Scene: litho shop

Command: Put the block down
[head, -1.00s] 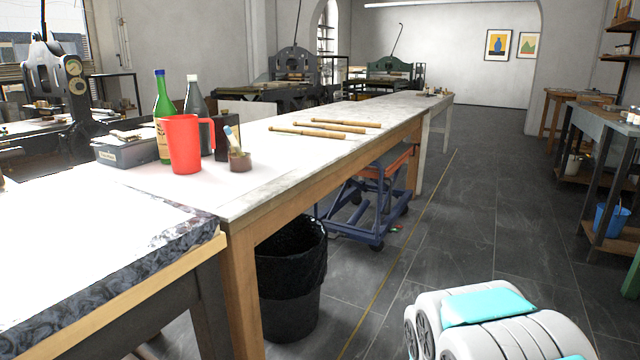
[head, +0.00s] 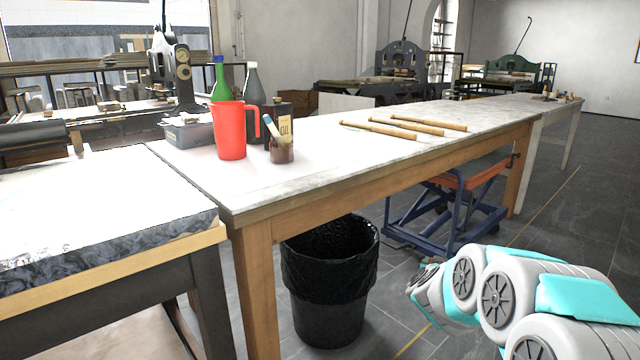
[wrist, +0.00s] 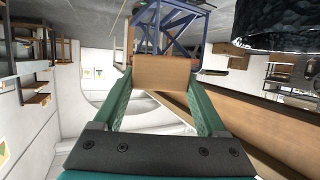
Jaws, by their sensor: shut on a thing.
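In the wrist view my gripper (wrist: 160,84) has its two green fingers closed on the sides of a plain brown wooden block (wrist: 162,72). The block sits between the fingertips, with its flat face toward the camera. In the head view only my arm's links show at the lower right; the gripper and the block are not visible there. The long worktable (head: 330,165) with a pale top stands left of the arm.
A black bin (head: 330,285) and blue lift cart (head: 450,215) are below. The near tabletop (head: 90,205) is bare.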

